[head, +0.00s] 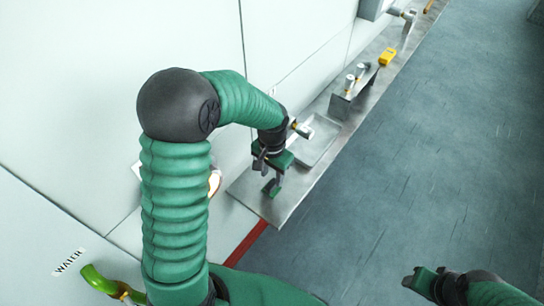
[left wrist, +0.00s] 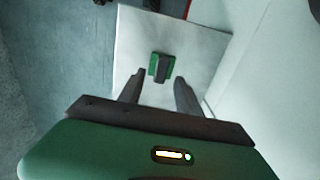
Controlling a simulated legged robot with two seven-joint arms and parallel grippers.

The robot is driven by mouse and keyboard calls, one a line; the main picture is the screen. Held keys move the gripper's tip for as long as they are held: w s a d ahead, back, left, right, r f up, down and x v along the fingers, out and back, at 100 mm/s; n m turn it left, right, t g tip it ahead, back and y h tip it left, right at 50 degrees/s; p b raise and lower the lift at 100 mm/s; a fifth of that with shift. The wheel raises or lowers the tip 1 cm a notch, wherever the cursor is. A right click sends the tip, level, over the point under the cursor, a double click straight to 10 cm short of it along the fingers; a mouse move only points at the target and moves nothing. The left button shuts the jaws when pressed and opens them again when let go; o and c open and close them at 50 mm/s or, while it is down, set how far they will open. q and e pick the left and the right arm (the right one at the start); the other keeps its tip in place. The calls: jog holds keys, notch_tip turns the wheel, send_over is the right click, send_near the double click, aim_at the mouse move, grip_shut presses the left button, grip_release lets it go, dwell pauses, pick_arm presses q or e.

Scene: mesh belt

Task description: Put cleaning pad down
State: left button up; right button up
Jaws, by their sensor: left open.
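The cleaning pad (head: 271,189) is a small green pad with a dark grey block on top. It lies at the near end of a grey metal shelf. In the left wrist view the cleaning pad (left wrist: 153,69) shows between and beyond my two dark fingers. My left gripper (head: 268,172) is just above it, pointing down. In the left wrist view the fingers of my left gripper (left wrist: 158,80) are apart, with nothing clearly held between them. My right gripper (head: 420,280) is at the lower right over the floor, away from the shelf; its jaws are unclear.
The grey shelf (head: 249,192) runs along the pale wall. A shallow tray (head: 318,144), a stand with small bottles (head: 352,92) and a yellow object (head: 387,57) lie farther along. A green hose (head: 98,280) is at lower left. The blue-grey floor (head: 430,170) is clear.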

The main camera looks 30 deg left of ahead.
aim_at(272, 185)
pick_arm(q)
notch_tip(272, 185, up, 12)
jog(key=s+d+f+t, duration=0.2)
jog(key=s+d+f, duration=0.5)
jog(key=s+f, duration=0.1)
jog(key=shift+s+n+t+p, duration=0.3)
jog(key=shift+s+n+p, duration=0.1)
jog(key=shift+s, duration=0.3)
